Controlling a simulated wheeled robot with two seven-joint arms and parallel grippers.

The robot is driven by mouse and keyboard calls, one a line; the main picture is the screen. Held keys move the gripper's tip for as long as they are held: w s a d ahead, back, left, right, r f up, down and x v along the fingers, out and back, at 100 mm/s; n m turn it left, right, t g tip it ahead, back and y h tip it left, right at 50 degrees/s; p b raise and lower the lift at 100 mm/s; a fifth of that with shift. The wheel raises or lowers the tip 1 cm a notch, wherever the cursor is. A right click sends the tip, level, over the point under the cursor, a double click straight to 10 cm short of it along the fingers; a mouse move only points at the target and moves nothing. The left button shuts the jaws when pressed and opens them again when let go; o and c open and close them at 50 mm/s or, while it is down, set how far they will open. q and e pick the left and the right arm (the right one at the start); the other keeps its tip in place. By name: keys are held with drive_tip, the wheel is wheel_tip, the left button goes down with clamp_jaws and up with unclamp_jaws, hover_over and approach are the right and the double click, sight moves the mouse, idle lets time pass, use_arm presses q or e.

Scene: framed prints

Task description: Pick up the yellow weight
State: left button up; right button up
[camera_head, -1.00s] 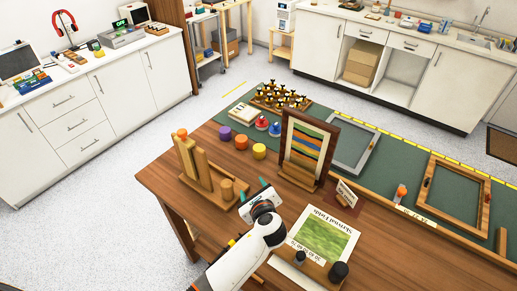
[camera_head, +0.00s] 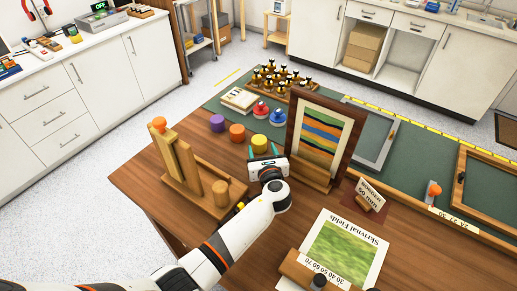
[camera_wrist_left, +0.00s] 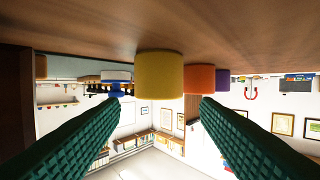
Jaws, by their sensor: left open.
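The yellow weight (camera_head: 259,143) is a short cylinder standing on the wooden table near the green mat's edge. In the left wrist view, which is upside down, the yellow weight (camera_wrist_left: 159,75) is centred between and just beyond the green-padded fingers. My left gripper (camera_head: 264,153) is open, low over the table, right in front of the weight, with its fingers pointing at it. The left gripper also shows in the wrist view (camera_wrist_left: 161,102), with nothing between its pads. I cannot tell whether the fingertips reach beside the weight. My right gripper is not in view.
An orange weight (camera_head: 237,133) and a purple weight (camera_head: 217,123) stand left of the yellow one. A framed striped print (camera_head: 322,133) stands upright close on the right. A wooden stand (camera_head: 178,160) is on the left. Red and blue round pieces (camera_head: 261,110) lie behind.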

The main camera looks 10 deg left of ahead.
sight(259, 137)
use_arm(q)
drive_tip(key=b+x, duration=0.1)
drive_tip(key=x, duration=0.1)
drive_tip(key=shift+w+a+f+b, duration=0.1)
drive_tip(key=shift+w+b, duration=0.25)
drive_tip(key=shift+w, duration=0.05)
drive_tip(key=shift+w+a+f, duration=0.1)
drive_tip(key=shift+w+f, duration=0.05)
drive_tip(key=shift+w, duration=0.1)
drive_tip(key=b+x, duration=0.4)
drive_tip(key=shift+f+b, duration=0.1)
drive_tip(key=shift+b, duration=0.25)
drive_tip(key=shift+w+a, duration=0.1)
drive_tip(key=shift+w, duration=0.35)
drive_tip(key=shift+r, duration=0.2)
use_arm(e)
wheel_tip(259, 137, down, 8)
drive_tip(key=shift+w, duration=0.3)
use_arm(q)
drive_tip(key=shift+s, duration=0.1)
drive_tip(key=c, duration=1.1)
drive_tip(key=shift+c, duration=0.6)
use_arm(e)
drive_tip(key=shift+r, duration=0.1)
use_arm(q)
drive_tip(key=shift+r, duration=0.15)
